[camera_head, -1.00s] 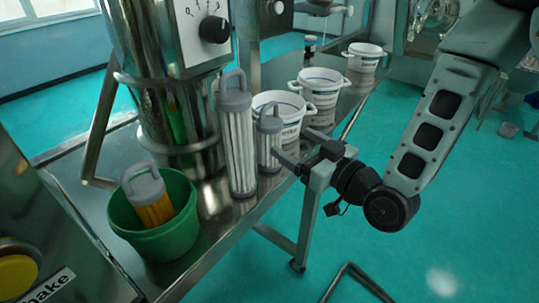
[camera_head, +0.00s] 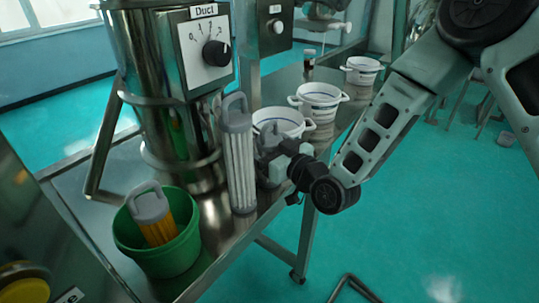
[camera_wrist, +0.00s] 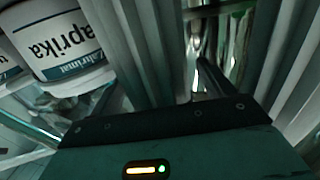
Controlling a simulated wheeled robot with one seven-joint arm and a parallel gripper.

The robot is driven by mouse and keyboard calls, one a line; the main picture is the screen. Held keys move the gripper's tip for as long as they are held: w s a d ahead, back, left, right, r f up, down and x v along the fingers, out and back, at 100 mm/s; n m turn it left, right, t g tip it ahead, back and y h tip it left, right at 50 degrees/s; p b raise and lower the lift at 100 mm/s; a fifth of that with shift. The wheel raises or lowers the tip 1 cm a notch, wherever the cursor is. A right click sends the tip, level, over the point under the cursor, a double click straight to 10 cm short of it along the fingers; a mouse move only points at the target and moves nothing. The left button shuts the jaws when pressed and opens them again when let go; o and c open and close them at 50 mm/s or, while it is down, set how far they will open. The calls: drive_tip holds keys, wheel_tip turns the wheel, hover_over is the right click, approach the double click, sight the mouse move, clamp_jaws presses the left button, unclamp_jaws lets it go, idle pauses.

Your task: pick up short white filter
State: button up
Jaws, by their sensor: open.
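The short white filter is mostly hidden behind my gripper (camera_head: 267,155) in the head view, so little of it can be made out. In the wrist view a pleated white surface (camera_wrist: 130,50) fills the centre left and appears to be the short filter. The tall white filter (camera_head: 239,160) stands upright just left of my gripper, with a grey handled cap. It appears to be the pleated surface at the right in the wrist view (camera_wrist: 292,60). My gripper is open at the short filter. One dark finger lies between the two pleated surfaces; the other finger is hidden.
A green bucket (camera_head: 165,255) with a yellow filter (camera_head: 159,230) stands at the table's front left. White buckets line the table behind; one reads paprika in the wrist view (camera_wrist: 62,45). The steel machine (camera_head: 165,95) stands close behind the tall filter.

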drive_tip(key=shift+w+a, duration=0.1)
drive_tip(key=c, duration=1)
drive_tip(key=shift+c, duration=0.7)
drive_tip(key=shift+r, duration=0.15)
